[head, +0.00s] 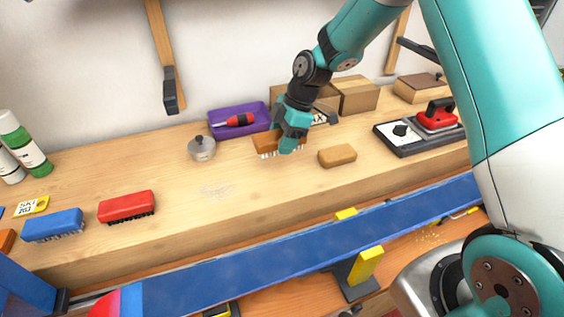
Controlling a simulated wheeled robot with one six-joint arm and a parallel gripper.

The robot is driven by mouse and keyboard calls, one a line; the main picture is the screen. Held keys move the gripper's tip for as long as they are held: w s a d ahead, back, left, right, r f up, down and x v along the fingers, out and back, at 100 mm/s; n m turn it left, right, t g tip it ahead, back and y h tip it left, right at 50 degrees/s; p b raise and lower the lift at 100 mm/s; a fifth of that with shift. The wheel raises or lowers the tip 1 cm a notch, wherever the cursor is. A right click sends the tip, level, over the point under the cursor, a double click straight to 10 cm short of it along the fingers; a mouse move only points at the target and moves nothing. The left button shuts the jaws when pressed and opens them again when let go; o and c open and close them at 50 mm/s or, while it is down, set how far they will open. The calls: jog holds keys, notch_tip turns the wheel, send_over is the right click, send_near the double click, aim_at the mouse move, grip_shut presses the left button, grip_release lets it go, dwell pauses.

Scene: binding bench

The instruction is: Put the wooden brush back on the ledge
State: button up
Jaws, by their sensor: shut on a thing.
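The wooden brush (266,140), with an orange-brown back and pale bristles facing down, is in the middle of the head view. My gripper (289,146) is shut on it from above and hides part of its right half. The brush is at or just above the wooden surface; I cannot tell whether the bristles touch. This long pale wooden ledge (180,210) runs along the wall. A red brush (126,206) and a blue brush (53,225) lie on its left part.
Close behind the brush is a purple tray (222,131) with a red-handled tool. A round metal pot (202,149) stands left, a tan block (337,156) right. Cardboard boxes (357,95) stand behind. A blue beam (290,257) crosses in front. The surface left of centre is clear.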

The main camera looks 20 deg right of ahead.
aim_at(277, 176)
notch_tip(277, 176, down, 9)
jog(key=shift+f+p, duration=0.1)
jog(key=shift+p, duration=0.85)
jog(key=o, duration=1)
jog(key=shift+f, duration=0.1)
jog(key=shift+o, duration=0.2)
